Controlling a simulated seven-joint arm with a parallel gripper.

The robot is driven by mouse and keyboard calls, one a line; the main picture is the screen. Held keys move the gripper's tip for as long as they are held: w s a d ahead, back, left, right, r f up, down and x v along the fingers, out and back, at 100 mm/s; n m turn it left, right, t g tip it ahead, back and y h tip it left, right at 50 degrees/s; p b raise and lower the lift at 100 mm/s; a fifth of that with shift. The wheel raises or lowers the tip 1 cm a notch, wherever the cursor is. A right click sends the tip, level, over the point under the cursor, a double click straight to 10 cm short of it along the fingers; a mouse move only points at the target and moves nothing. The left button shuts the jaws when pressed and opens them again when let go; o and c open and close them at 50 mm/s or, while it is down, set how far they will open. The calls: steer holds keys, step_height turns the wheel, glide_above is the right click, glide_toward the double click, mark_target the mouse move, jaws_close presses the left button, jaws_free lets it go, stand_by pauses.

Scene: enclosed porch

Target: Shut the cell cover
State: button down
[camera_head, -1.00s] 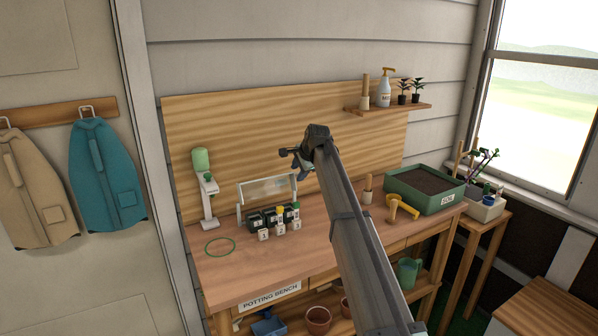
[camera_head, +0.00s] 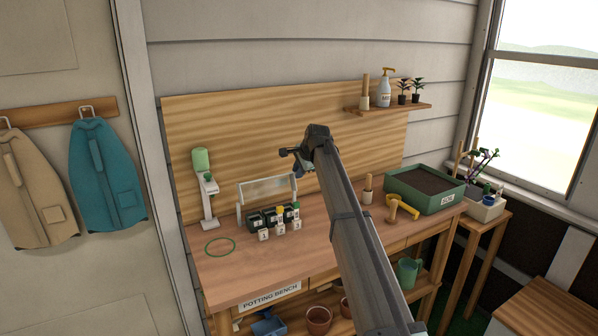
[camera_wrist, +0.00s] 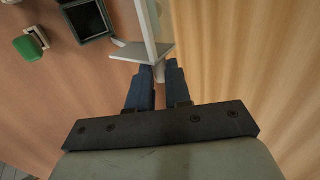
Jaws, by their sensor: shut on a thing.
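The cell cover (camera_head: 268,188) is a clear panel in a pale frame, standing raised behind a row of dark cells (camera_head: 258,218) on the bench. Its pale frame also shows edge-on in the wrist view (camera_wrist: 149,28). My gripper (camera_head: 299,168) is at the cover's upper right corner in the head view, partly hidden by my own arm. In the wrist view my gripper (camera_wrist: 159,75) has its blue fingers closed around a small pale piece at the end of the cover's frame. One dark cell (camera_wrist: 88,20) shows to the left of the frame.
Numbered white blocks (camera_head: 264,235) stand in front of the cells, some with coloured tops. A green ring (camera_head: 220,246) lies on the left of the bench, near a white stand (camera_head: 207,205). A green soil tray (camera_head: 425,190) is at the right.

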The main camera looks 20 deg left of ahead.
steer(key=shift+s+d, duration=0.1)
steer(key=shift+s, duration=0.05)
steer(key=shift+s+d+f+t+y, duration=0.8)
steer(key=shift+f+t+y, duration=0.15)
steer(key=shift+f, duration=0.55)
steer(key=shift+s+d+f+t+y, duration=0.8)
steer(key=shift+f+t+y, duration=0.2)
steer(key=shift+f, duration=0.45)
steer(key=shift+s+d+f+t+y, duration=0.8)
steer(key=shift+f+t+y, duration=0.15)
steer(key=shift+f, duration=0.55)
steer(key=shift+w+a+f+t+y, duration=0.1)
steer(key=shift+w+f+t+y, duration=0.1)
steer(key=shift+f+t+y, duration=0.75)
